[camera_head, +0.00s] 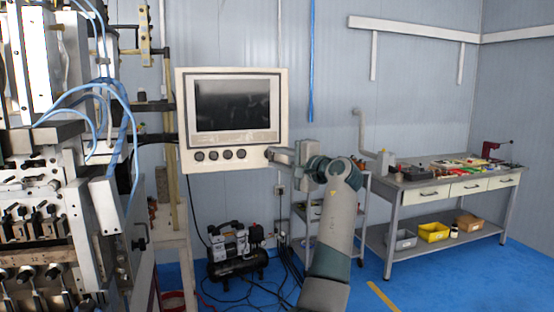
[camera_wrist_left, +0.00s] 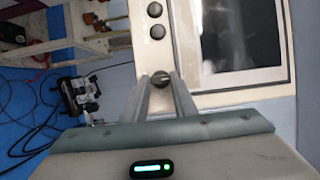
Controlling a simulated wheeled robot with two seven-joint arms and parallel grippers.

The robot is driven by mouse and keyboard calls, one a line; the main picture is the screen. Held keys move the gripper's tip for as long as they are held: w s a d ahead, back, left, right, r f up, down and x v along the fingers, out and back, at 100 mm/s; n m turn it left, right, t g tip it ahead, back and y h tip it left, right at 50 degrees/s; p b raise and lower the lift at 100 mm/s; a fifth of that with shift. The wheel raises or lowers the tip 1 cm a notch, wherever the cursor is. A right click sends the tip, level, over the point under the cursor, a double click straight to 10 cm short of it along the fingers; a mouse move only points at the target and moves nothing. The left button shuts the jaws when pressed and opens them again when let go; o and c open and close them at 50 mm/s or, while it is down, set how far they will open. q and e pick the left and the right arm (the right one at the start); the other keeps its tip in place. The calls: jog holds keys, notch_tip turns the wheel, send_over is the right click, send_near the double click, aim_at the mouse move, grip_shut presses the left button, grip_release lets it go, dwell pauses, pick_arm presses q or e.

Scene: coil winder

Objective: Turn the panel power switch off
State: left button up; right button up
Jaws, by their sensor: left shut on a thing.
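The control panel (camera_head: 235,165) is a cream box with a dark screen (camera_head: 232,105) and a row of several dark round knobs (camera_head: 213,155) below it. My left gripper (camera_head: 269,154) is at the right end of that row, against the panel's lower right corner. In the left wrist view, the two fingers of the left gripper (camera_wrist_left: 161,82) are closed around a small dark round knob (camera_wrist_left: 160,77), which looks to be the power switch. Its setting cannot be read, and the fingers partly hide it. My right gripper is not in view.
A machine (camera_head: 60,190) with blue hoses stands at the left. A compressor (camera_head: 237,250) and cables lie on the blue floor below the panel. A workbench (camera_head: 455,183) with tools, drawers and bins stands at the right.

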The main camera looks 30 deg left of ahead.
pick_arm(q)
jog(key=shift+r, duration=0.1)
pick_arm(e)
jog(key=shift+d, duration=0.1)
pick_arm(q)
jog(key=o, duration=1)
jog(key=shift+w, duration=0.1)
jog(key=shift+o, duration=0.2)
jog(key=shift+d, duration=0.1)
jog(key=b+v, duration=0.4)
jog(key=v, duration=1.3)
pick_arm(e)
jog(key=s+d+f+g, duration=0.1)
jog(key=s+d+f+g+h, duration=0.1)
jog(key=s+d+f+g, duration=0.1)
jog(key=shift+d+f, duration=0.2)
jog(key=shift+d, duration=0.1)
pick_arm(q)
jog(key=shift+d, duration=0.2)
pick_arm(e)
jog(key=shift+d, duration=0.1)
